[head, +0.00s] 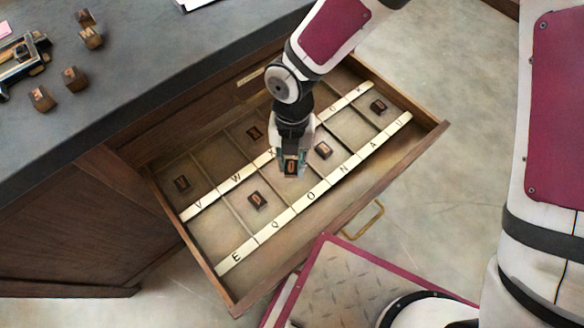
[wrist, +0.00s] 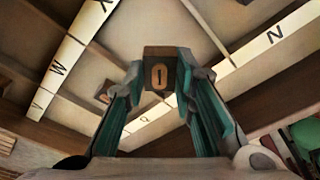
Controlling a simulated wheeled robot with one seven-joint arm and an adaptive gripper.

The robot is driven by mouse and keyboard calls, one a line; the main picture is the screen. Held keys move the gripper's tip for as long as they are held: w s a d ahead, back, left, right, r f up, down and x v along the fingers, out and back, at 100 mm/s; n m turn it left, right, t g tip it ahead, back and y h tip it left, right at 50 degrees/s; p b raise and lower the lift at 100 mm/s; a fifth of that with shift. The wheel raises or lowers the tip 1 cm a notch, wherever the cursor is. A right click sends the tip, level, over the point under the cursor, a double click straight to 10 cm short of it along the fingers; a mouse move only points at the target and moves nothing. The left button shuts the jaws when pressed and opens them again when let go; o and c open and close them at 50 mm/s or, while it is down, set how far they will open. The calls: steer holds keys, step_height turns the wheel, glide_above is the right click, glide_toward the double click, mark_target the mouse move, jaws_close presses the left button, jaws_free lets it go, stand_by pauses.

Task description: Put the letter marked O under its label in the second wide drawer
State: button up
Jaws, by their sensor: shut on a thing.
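My gripper (head: 291,165) is shut on the small dark letter block marked O (head: 291,167) and holds it over the middle of the open drawer. In the wrist view the block (wrist: 158,76) sits between the two fingertips (wrist: 157,62), its pale O face showing. The drawer (head: 185,235) has two rows of compartments with white label strips. The label O (head: 311,197) is on the front strip, between a round-looking letter and N, just below and right of the held block. The block appears above the compartment floor; its exact height is hard to tell.
Other letter blocks lie in the drawer: one left (head: 257,200), one right (head: 323,150), others in the back row (head: 255,132) and far right (head: 378,106). Wooden dividers separate compartments. Several blocks (head: 75,78) and a metal press part (head: 20,62) are on the dark counter (head: 150,55).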

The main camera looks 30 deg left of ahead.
mark_target(292, 164)
steer(key=shift+f+b, duration=0.35)
steer(key=shift+f, duration=1.5)
steer(key=shift+f, duration=0.15)
steer(key=o, duration=0.8)
steer(key=r, duration=0.3)
steer(key=w+r+p, duration=0.1)
steer(key=r, duration=0.3)
steer(key=r+p, duration=0.1)
steer(key=r, duration=0.3)
steer(key=shift+w+a+r, duration=0.2)
steer(key=shift+w+a, duration=0.1)
steer(key=shift+a, duration=0.05)
steer(key=shift+r, duration=0.4)
steer(key=shift+w, duration=0.1)
